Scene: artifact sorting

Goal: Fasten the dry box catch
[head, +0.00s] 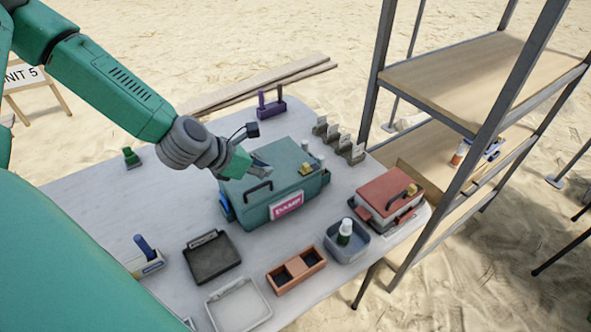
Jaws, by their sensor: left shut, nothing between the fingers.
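A red lidded box (386,196) with a dark handle and a yellow catch (411,189) stands at the right end of the table. Its lid looks down; I cannot tell whether the catch is fastened. A larger teal box (275,184) with a pink label that seems to read "DAMP" stands at the table's middle, with its own yellow catch (305,168). No label marking the dry box is readable. My left gripper (260,167) is shut and empty, over the teal box's left part, away from the red box. My right gripper is not in view.
In front are a dark tray (212,258), a white tray (240,308), a terracotta divided tray (296,271) and a grey-blue bin (362,250) holding a white-capped bottle (345,229). Several small grey holders (339,138) stand behind. A metal-framed shelf (470,75) rises close on the right.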

